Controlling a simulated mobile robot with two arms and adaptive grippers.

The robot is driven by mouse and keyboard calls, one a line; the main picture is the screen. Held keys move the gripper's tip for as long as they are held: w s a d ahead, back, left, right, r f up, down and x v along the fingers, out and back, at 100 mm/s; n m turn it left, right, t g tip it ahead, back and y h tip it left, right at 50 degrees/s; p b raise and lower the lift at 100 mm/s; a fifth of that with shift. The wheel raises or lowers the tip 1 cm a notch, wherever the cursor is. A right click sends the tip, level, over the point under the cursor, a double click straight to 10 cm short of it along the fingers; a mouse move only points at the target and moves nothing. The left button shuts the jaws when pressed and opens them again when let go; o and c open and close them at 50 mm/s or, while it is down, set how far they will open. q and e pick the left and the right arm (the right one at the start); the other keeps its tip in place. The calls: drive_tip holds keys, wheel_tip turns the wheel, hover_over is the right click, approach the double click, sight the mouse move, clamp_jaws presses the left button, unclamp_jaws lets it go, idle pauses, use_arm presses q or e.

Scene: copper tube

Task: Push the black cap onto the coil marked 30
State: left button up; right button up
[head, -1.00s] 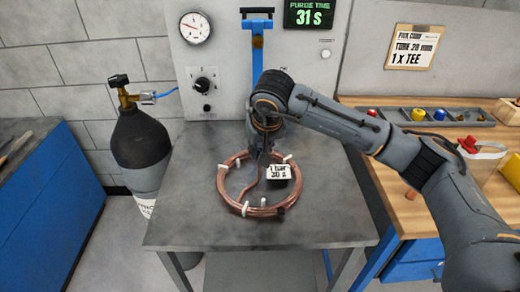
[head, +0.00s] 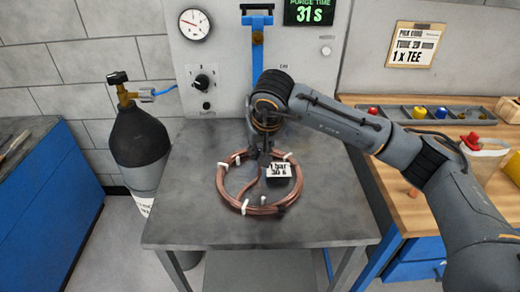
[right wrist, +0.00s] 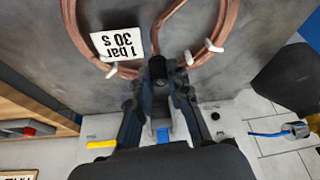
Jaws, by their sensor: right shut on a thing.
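The copper coil (head: 224,188) lies flat on a grey metal table, bound with white ties. A white tag reading "1 bar 30 s" (head: 278,170) is at its far right part; coil (right wrist: 78,30) and tag (right wrist: 117,44) also show in the right wrist view. My right gripper (head: 264,157) is above the far side of the coil. In the right wrist view, the gripper (right wrist: 158,78) is shut on a small black piece, apparently the black cap (right wrist: 157,66), near a tube end. Whether the cap touches the tube is hidden. My left gripper is out of view.
A panel with a gauge (head: 195,24), a knob and a display reading 31 s stands behind the table (head: 190,150). A dark gas cylinder (head: 140,145) stands left. A wooden bench (head: 410,205) with a parts tray is right. The table's front is clear.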

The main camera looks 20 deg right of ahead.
drive_tip(key=shift+f+b, duration=1.15)
drive_tip(key=shift+f, duration=0.15)
drive_tip(key=o, duration=0.8)
drive_tip(key=v, duration=1.2)
